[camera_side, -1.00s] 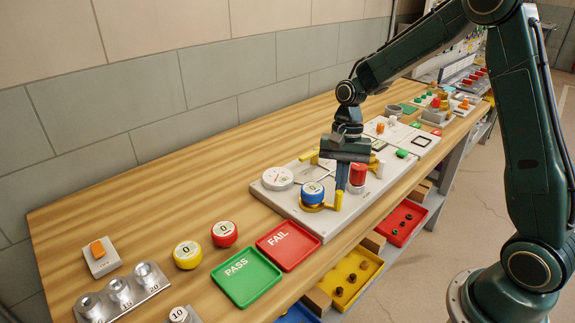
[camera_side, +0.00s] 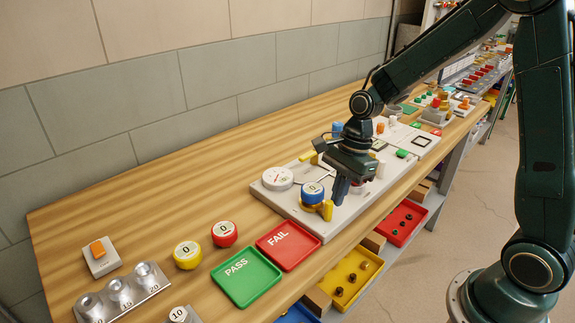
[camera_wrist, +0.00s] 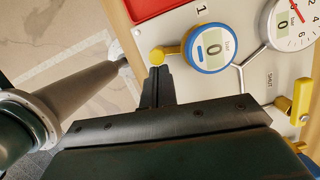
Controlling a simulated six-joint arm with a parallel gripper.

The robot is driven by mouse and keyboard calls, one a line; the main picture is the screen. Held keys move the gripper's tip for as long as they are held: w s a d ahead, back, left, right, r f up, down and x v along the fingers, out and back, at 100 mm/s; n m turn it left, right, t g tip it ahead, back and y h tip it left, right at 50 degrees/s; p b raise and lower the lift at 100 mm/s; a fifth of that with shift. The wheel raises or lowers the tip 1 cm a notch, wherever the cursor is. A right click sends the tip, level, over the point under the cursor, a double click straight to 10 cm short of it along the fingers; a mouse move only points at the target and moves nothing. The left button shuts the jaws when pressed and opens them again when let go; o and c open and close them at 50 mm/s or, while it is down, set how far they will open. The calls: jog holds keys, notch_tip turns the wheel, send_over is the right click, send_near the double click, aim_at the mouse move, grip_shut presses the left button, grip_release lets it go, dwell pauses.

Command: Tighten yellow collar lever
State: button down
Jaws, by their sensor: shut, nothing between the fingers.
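The yellow collar lever (camera_side: 327,210) sticks out from the yellow collar around the base of a blue-topped "0" test dial (camera_side: 312,192). In the wrist view, the lever's round yellow knob (camera_wrist: 157,57) lies left of the blue dial (camera_wrist: 208,48), over the panel's edge. My gripper (camera_side: 339,198) is shut and empty, low beside the lever on its right. In the wrist view, my gripper's fingertips (camera_wrist: 157,70) are just below the knob, touching or nearly touching it; I cannot tell which.
A white gauge (camera_side: 277,178) stands left of the blue dial. A yellow valve handle (camera_side: 307,156) is behind, near the "SHUT" mark. The red FAIL tray (camera_side: 288,246) and green PASS tray (camera_side: 246,277) lie in front. My wrist hides part of the panel.

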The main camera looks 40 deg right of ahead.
jog(key=shift+a+m, duration=0.5)
jog(key=shift+m, duration=0.3)
jog(key=shift+a, duration=0.45)
jog(key=shift+s+d, duration=0.35)
jog(key=shift+d, duration=0.5)
jog(key=shift+s+d+r, duration=0.2)
jog(key=shift+d, duration=0.4)
jog(key=shift+s+d+r, duration=0.15)
jog(key=shift+s+d, duration=0.05)
jog(key=shift+d, duration=0.4)
jog(key=v, duration=0.9)
jog(key=shift+s, duration=0.3)
jog(key=shift+a+r, duration=0.15)
jog(key=shift+r, duration=0.05)
